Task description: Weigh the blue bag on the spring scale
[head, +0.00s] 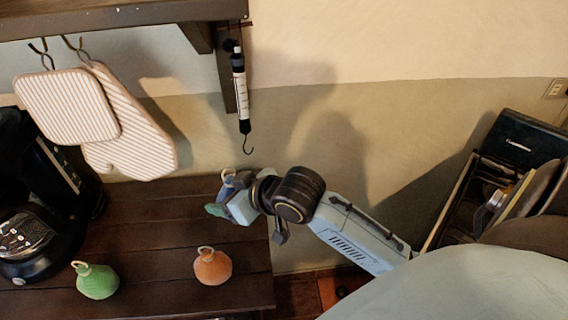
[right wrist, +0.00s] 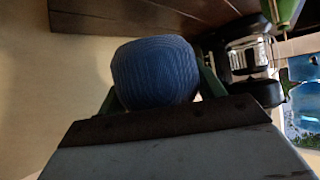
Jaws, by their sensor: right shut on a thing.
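The spring scale (head: 240,90) hangs upright from a bracket under the wall shelf, with its empty dark hook (head: 247,146) at the bottom. My right gripper (head: 228,197) is below the hook and slightly left of it in the head view. It is shut on the blue bag (right wrist: 155,73), which sits between the green fingers in the right wrist view. In the head view the bag is mostly hidden by the gripper; its pale ring (head: 226,173) shows at the top, apart from the hook. My left gripper is not in view.
A green bag (head: 97,281) and an orange bag (head: 212,267) stand on the dark wooden counter (head: 150,220). A coffee maker (head: 40,215) is at the left. Striped pot holders (head: 68,108) hang from the shelf (head: 110,16).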

